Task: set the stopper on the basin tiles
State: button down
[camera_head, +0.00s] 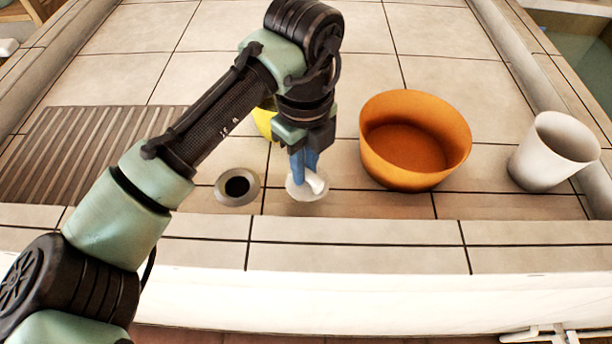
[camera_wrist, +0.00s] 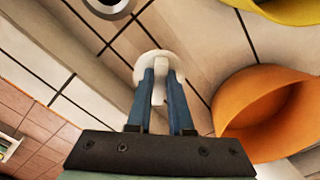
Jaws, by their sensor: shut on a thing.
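The stopper (camera_head: 307,190) is a white disc with an upright white grip. My gripper (camera_head: 308,170) points down with its blue fingers shut on the stopper's grip. The stopper also shows in the wrist view (camera_wrist: 160,64), between the fingertips (camera_wrist: 161,85). It is over the basin tiles (camera_head: 350,206), right of the drain hole (camera_head: 238,186). I cannot tell whether its disc touches the tiles. The drain hole is open and dark inside a metal ring; part of it shows at the top of the wrist view (camera_wrist: 108,5).
An orange bowl (camera_head: 414,140) stands right of the gripper, with a white cup (camera_head: 554,150) farther right. A yellow thing (camera_head: 264,122) is partly hidden behind my arm; the wrist view shows it as a yellow rim (camera_wrist: 285,10). A ribbed drainboard (camera_head: 85,150) lies at left.

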jog(key=shift+f+b, duration=0.3)
jog(key=shift+f, duration=1.25)
jog(key=shift+f, duration=0.2)
jog(key=c, duration=0.8)
grip_release()
jog(key=shift+r, duration=0.15)
notch_tip(320, 180, up, 12)
jog(key=p, duration=0.3)
jog(key=shift+r, duration=0.1)
